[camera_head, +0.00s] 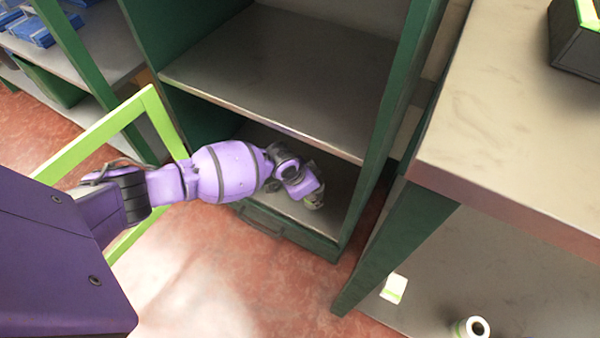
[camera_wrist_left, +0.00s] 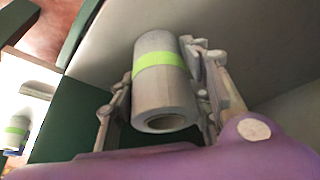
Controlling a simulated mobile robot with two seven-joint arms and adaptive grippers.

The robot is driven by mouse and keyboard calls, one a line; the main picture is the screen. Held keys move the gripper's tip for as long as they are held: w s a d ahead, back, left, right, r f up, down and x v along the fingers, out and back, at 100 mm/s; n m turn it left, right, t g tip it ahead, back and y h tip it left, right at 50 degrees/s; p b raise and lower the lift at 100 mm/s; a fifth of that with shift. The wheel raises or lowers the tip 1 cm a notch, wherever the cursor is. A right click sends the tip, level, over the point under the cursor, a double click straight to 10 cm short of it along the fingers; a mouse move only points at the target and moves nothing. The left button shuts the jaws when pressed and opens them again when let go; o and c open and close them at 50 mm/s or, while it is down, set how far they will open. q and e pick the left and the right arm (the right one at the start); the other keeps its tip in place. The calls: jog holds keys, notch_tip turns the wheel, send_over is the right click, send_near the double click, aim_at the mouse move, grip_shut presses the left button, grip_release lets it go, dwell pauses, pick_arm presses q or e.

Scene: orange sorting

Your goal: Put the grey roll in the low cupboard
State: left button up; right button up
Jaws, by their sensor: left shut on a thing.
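The grey roll (camera_wrist_left: 163,98) has a bright green band and a hollow end facing the left wrist camera. My left gripper (camera_wrist_left: 160,75) is shut on it, with a finger on either side. In the head view my left arm reaches into the lower compartment of the green cupboard (camera_head: 375,165), under its middle shelf (camera_head: 285,75). There the left gripper (camera_head: 315,198) is low, near the compartment floor (camera_head: 335,215); the roll is mostly hidden by the wrist. I cannot tell whether the roll touches the floor. My right gripper is not in view.
A light green frame (camera_head: 65,163) stands beside my left arm. At right is a grey-topped bench (camera_head: 490,120) with a dark crate (camera_head: 575,45). Below it are a white roll (camera_head: 472,327) and a small white box (camera_head: 394,288). Shelves with blue items (camera_head: 35,28) stand at left.

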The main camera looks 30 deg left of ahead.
pick_arm(q)
jog(key=shift+w+r, duration=0.1)
jog(key=shift+w, duration=0.05)
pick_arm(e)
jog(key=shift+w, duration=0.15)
pick_arm(q)
jog(key=o, duration=1.2)
jog(key=shift+f, duration=0.2)
jog(key=shift+o, duration=0.2)
jog(key=shift+r, duration=0.25)
jog(key=p+v, duration=0.2)
jog(key=v, duration=0.2)
jog(key=shift+r+p, duration=0.4)
jog(key=s+a+p, duration=0.3)
jog(key=s+a, duration=0.4)
jog(key=s, duration=0.3)
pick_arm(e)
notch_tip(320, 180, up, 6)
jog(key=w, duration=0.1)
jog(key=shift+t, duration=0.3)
pick_arm(q)
jog(key=shift+s+a+f, duration=0.1)
jog(key=shift+s, duration=0.05)
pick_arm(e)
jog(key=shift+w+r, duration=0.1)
